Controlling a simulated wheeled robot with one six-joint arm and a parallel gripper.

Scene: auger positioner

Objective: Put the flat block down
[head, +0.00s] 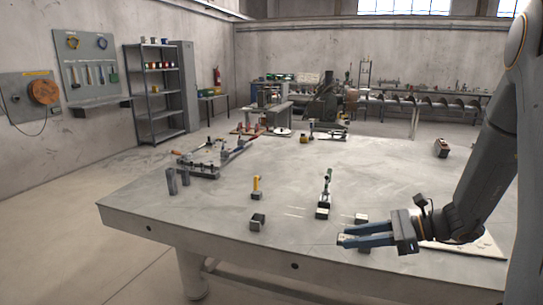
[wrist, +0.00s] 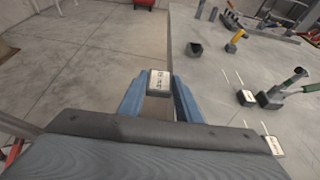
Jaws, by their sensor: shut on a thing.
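The flat block (wrist: 158,82), dark with a white printed label on its upper face, is between the tips of my gripper (wrist: 156,92) in the wrist view. The blue-grey fingers are shut on its two sides. In that view it shows against the concrete floor, just left of the table's edge. In the head view my gripper (head: 343,240) points left over the front part of the grey table (head: 190,212). The block is hard to make out there at the fingertips. Its exact height cannot be told.
A labelled block (head: 362,217) stands just behind my gripper. A clamp with an upright handle (head: 323,207), an open dark box (head: 257,222) and a yellow-handled tool (head: 256,187) stand further left. Two grey upright blocks (head: 178,181) are at the far left. Bare tabletop lies between them.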

